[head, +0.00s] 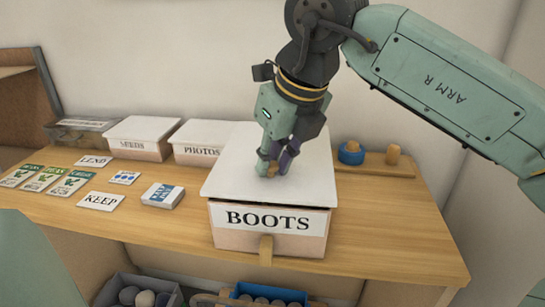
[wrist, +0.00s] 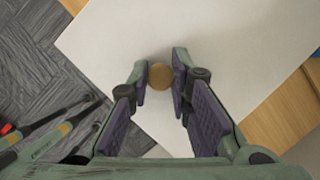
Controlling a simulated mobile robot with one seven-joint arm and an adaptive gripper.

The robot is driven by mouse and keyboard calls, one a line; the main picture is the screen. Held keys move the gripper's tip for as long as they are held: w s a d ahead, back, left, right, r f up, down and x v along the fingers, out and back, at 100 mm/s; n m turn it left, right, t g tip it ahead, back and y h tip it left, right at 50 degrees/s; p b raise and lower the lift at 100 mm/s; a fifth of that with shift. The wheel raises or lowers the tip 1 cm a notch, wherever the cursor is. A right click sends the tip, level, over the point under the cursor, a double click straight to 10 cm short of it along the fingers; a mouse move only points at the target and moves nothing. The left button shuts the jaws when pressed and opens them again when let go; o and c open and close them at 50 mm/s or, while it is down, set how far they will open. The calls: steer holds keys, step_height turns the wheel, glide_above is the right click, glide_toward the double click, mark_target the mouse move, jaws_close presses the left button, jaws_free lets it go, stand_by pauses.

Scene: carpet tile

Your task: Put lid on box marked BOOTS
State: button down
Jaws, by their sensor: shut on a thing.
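The box marked BOOTS (head: 225,240) stands at the front of the wooden table, with its label facing me. A flat white lid (head: 235,180) lies over the box top, and a thin dark gap shows under its front edge. I cannot tell whether it is fully seated. My gripper (head: 272,163) is above the lid, shut on its round wooden knob (head: 271,172). In the wrist view the knob (wrist: 160,76) sits between the fingertips (wrist: 160,84), over the white lid (wrist: 235,50). The box itself is mostly hidden there.
Seed packets (head: 68,183), a KEEP card (head: 100,201) and a small carton (head: 163,195) lie left. A blue round item (head: 351,153) sits back right.

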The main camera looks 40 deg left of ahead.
steer(key=shift+f+b, duration=0.45)
steer(key=shift+f, duration=0.15)
stand_by(1.1)
steer(key=c, duration=1.4)
jaws_free()
steer(key=w+v, duration=0.1)
steer(key=v, duration=1.1)
steer(key=shift+s, duration=0.45)
